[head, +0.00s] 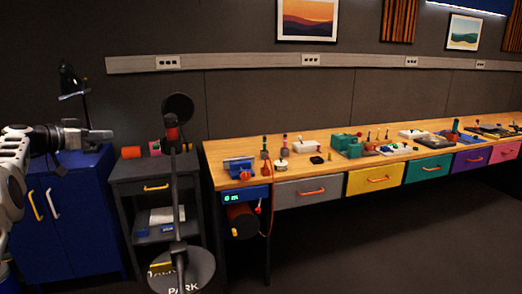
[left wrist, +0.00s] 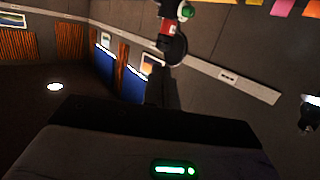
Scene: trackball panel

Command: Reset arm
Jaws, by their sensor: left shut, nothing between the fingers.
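My left gripper (head: 102,135) reaches in from the left in the head view. It is shut and empty, in the air in front of the blue cabinet's upper part. A dark stand (head: 180,210) with a round black disc on top (head: 178,107) and a red collar (head: 172,133) rises to its right, apart from it. The stand's base carries the word PARK. The disc also shows in the left wrist view (left wrist: 172,50), where the room appears upside down. My right gripper is not in view. I cannot pick out a trackball.
A blue cabinet (head: 75,220) stands at left, with a black lamp (head: 72,82) behind the gripper. A grey cart (head: 130,190) stands between it and the long wooden bench (head: 330,150), which carries several tools. Dark floor (head: 400,240) lies clear in front of the bench.

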